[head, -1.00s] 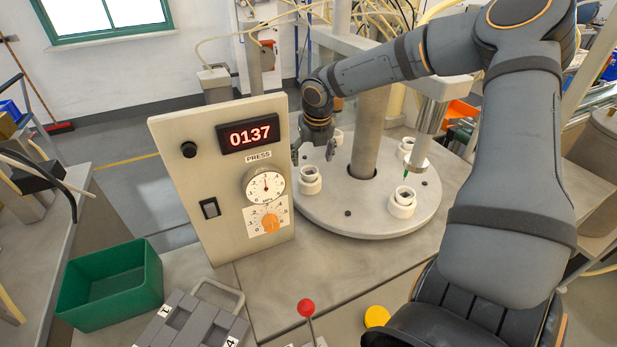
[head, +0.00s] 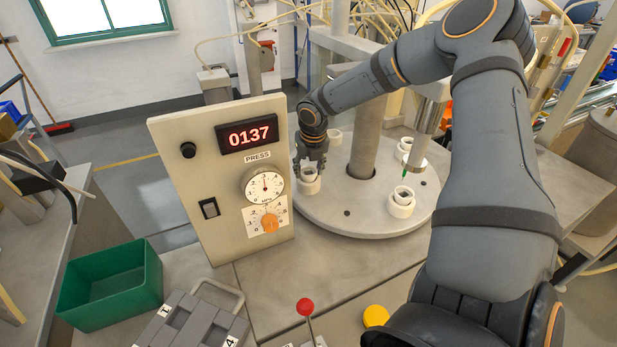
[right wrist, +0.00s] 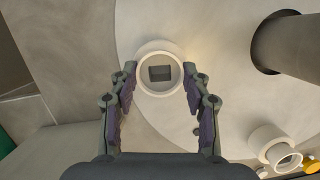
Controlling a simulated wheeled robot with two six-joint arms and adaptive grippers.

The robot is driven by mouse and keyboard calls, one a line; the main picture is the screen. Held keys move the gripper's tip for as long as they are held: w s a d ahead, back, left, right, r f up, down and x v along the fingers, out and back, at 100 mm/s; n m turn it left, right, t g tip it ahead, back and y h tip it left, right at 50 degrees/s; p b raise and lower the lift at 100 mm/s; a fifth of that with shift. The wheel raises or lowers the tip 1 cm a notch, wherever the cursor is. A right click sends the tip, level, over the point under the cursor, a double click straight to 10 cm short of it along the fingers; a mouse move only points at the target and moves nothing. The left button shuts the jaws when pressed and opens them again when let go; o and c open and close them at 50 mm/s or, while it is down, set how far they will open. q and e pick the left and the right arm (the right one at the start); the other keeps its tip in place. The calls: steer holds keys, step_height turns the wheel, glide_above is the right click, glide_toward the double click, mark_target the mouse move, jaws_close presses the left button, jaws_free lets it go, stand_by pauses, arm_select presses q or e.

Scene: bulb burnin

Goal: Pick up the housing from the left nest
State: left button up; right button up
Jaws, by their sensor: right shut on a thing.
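The left nest (head: 310,187) is a white ring on the left side of the round grey turntable. The housing (right wrist: 160,91) is a pale round cup with a dark square opening, standing in that nest. My right gripper (head: 309,169) is over the left nest and points down. In the right wrist view its two fingers (right wrist: 160,72) are on opposite sides of the housing, shut on it. The housing still sits at the nest; any gap beneath it cannot be seen. In the head view the fingers partly hide it. My left gripper is not in view.
The press panel (head: 220,185) stands close to the left of my gripper. A grey centre column (head: 367,130) rises from the turntable (head: 352,222). Another nest with a housing (head: 402,199) is at front right. A green bin (head: 110,287) is at lower left.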

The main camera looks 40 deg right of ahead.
mark_target(307, 171)
steer(key=shift+r, duration=0.15)
steer(key=shift+r, duration=0.25)
step_height(307, 171, up, 3)
steer(key=shift+f, duration=0.1)
steer(key=s+a+r+b, duration=0.4)
steer(key=s+r+b, duration=0.2)
steer(key=s+r, duration=0.3)
steer(key=s, duration=0.4)
steer(key=shift+s+r, duration=0.2)
steer(key=shift+r, duration=0.05)
